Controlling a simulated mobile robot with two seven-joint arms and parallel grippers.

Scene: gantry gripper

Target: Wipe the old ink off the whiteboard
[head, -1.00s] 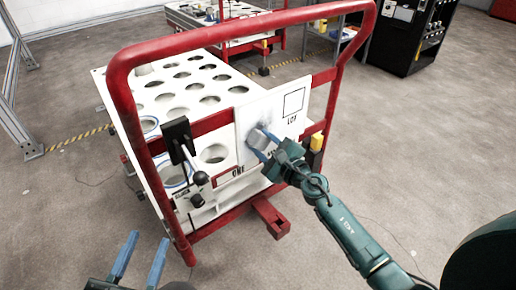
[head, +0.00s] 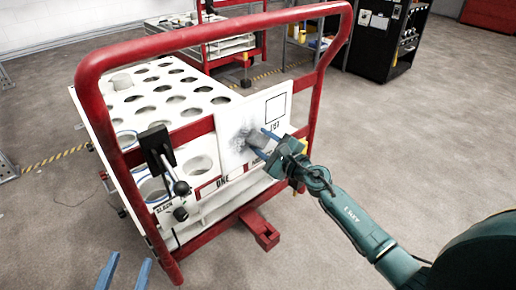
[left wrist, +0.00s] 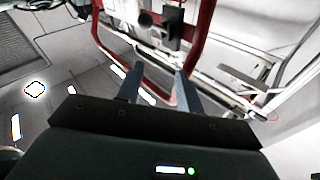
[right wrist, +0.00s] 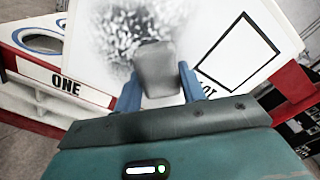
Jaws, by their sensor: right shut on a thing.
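The whiteboard (head: 229,158) is a white panel on the red-framed cart's near rail. Grey, speckled ink (head: 235,134) covers part of its middle; it also shows in the right wrist view (right wrist: 125,35). My right gripper (head: 269,143) is shut on a grey eraser block (right wrist: 157,70), held at the board beside and partly over the ink. Whether the block touches the board I cannot tell. A printed black square (right wrist: 237,50) is to its right. My left gripper (head: 125,272) is open and empty low at the left, also seen in the left wrist view (left wrist: 160,80).
The red cart rail (head: 200,36) arches over and around the board. A black lever (head: 158,150) with ball knobs juts out left of the board. A white deck with round holes (head: 165,85) lies behind.

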